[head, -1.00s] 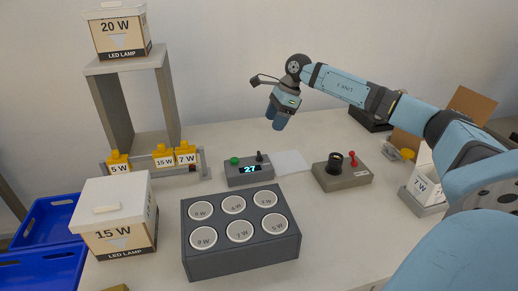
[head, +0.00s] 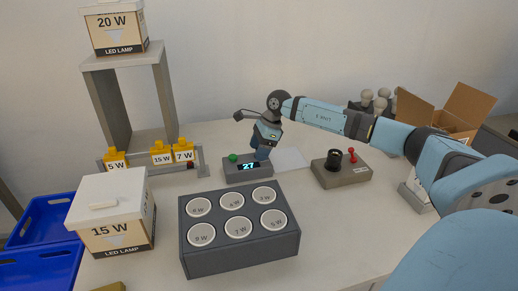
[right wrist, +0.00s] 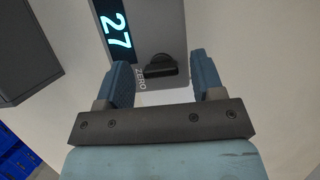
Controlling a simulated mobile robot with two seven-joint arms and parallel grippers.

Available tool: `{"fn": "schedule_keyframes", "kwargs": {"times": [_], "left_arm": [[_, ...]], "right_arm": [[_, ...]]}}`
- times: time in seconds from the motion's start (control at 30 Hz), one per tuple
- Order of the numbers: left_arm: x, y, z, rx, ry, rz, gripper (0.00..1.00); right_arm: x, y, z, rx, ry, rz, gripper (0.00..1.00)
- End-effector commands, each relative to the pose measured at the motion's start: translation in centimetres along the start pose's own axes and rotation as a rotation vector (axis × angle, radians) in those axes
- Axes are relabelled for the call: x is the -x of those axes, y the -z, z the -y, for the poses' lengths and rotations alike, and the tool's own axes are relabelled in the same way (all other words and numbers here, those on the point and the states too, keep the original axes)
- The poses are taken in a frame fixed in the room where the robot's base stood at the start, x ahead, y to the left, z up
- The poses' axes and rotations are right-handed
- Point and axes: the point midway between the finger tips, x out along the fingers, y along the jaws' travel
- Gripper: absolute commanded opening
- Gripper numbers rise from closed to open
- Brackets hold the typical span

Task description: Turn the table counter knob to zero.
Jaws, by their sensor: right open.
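The table counter (head: 247,171) is a grey box at the middle of the table, with a lit display reading 27 and a green button (head: 233,158) on top. Its black knob (right wrist: 160,66) shows in the right wrist view beside the word ZERO. My right gripper (head: 262,154) is over the right end of the counter and hides the knob in the head view. In the right wrist view the gripper (right wrist: 160,82) is open, with the knob between its fingers, near the fingertips. My left gripper is not in view.
A dark block with six-watt-style labelled round sockets (head: 186,240) stands in front of the counter. A grey tester box (head: 342,177) with a red lever is to the right. A 15 W box (head: 113,240) and a lamp rack (head: 202,171) are at left.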

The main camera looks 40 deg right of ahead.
Motion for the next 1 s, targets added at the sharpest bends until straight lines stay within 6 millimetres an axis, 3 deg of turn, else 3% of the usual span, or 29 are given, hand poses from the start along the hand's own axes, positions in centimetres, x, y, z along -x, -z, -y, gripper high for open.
{"fn": "schedule_keyframes", "kwargs": {"times": [0.03, 0.2, 0.27, 0.67, 1.0], "left_arm": [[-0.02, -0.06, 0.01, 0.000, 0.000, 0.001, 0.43], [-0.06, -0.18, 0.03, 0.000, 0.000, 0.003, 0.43], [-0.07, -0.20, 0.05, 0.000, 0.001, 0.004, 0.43], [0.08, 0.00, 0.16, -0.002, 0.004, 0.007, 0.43], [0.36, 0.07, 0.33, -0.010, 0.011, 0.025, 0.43]], "right_arm": [[0.00, 0.00, 0.00, 0.000, 0.000, 0.000, 0.62], [0.02, 0.00, 0.00, 0.000, 0.000, 0.000, 0.23], [0.02, 0.00, 0.00, 0.000, 0.000, 0.000, 0.12], [0.11, -0.03, -0.04, -0.058, 0.024, -0.001, 0.12], [0.22, -0.06, -0.15, -0.292, 0.121, -0.001, 0.12]]}}
